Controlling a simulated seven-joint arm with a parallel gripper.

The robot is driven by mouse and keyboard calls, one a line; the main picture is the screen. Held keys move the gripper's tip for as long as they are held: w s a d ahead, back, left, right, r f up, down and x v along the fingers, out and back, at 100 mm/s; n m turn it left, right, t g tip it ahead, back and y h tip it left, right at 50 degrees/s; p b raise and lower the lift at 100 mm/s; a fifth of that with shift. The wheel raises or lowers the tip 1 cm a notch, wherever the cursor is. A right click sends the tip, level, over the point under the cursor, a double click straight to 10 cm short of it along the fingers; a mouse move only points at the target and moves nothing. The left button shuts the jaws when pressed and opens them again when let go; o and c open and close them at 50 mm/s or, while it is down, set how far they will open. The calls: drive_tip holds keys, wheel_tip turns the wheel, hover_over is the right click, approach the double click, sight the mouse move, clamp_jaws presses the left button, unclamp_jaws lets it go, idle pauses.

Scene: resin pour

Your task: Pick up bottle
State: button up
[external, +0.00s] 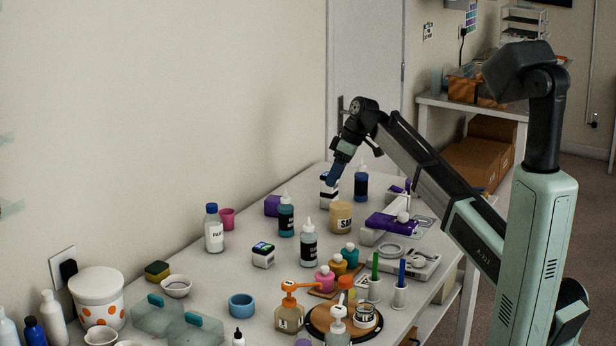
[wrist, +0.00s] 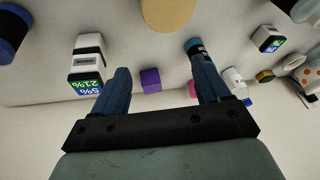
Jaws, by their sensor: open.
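Several bottles stand upright on the white table. They include a white bottle with a blue cap (external: 213,234), a teal bottle (external: 286,219), a darker bottle with a white nozzle (external: 308,246) and a dark blue bottle (external: 361,185). My gripper (external: 333,178) is open and empty, over the far part of the table by a white box (external: 327,192). In the wrist view my gripper (wrist: 161,78) has its fingers apart. A teal-topped bottle (wrist: 193,46) is partly hidden behind the right finger, and a dark blue bottle (wrist: 12,30) shows at upper left.
A tan jar (external: 340,218), a purple block (external: 272,206) and a pink cup (external: 227,219) stand near the bottles. A small white box (external: 263,255) sits in front. Pump bottles and paint jars crowd the near right. Table left of the small box is clearer.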

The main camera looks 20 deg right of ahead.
drive_tip(key=s+a+f+n+t+y, duration=0.15)
drive_tip(key=s+y, duration=0.35)
drive_tip(key=s, duration=1)
drive_tip(key=n+y, duration=0.2)
drive_tip(key=y, duration=0.1)
approach(309, 229)
drive_tip(key=shift+t+y, duration=0.3)
drive_tip(key=shift+t, duration=0.05)
drive_tip(key=shift+w+d+f+x, duration=0.1)
drive_tip(key=shift+w+f+x, duration=0.1)
drive_tip(key=shift+x, duration=1.55)
drive_tip(key=shift+w+d+f+x, duration=0.1)
drive_tip(key=shift+d+f+x, duration=0.1)
drive_tip(key=shift+x, duration=1.5)
drive_tip(key=shift+w+d+f+x, duration=0.1)
drive_tip(key=shift+w+f+x, duration=0.1)
drive_tip(key=shift+x, duration=1.55)
drive_tip(key=shift+c, duration=0.4)
clamp_jaws()
